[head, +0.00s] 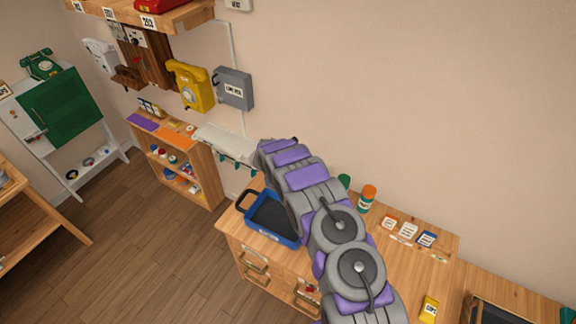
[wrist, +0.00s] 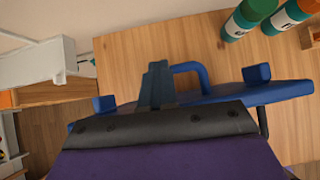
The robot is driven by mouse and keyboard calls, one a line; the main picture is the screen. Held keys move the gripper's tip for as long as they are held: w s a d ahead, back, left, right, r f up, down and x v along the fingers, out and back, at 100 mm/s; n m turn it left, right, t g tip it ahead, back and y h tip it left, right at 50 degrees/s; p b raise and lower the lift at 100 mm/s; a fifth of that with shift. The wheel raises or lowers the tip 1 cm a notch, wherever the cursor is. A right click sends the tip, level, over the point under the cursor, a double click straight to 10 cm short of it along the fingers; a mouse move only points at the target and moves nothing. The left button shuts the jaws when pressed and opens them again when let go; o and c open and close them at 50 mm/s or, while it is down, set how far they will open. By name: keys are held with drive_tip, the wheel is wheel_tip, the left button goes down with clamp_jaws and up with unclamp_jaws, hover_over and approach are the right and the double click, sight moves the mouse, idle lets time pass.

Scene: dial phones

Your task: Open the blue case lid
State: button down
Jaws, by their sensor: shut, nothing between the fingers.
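The blue case (head: 290,241) sits on the wooden counter at the left of my arm in the head view. It shows a blue rim around a dark grey area and a dark handle at its left. I cannot tell whether that dark area is the lid's face or the inside. In the wrist view, a blue edge (wrist: 285,93) of the case, with a blue handle (wrist: 188,70) and small blue blocks, lies just beyond my gripper (wrist: 157,68). My fingers are shut with nothing between them, close to the blue edge; contact is unclear. In the head view my arm hides the fingers.
Orange-capped (head: 367,196) and green-capped bottles stand behind my arm on the counter (head: 400,265). Cards (head: 408,230) lie to the right, and a yellow box (head: 429,309) is near the front. A low shelf stands left; a yellow phone (head: 190,88) and grey box (head: 233,89) hang on the wall.

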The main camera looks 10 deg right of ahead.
drive_tip(key=shift+s+d+f, duration=0.1)
drive_tip(key=shift+f, duration=0.15)
idle(0.3)
drive_tip(key=b+v, duration=0.2)
drive_tip(key=v, duration=1.5)
drive_tip(key=shift+a+r, duration=0.25)
drive_tip(key=shift+r, duration=0.05)
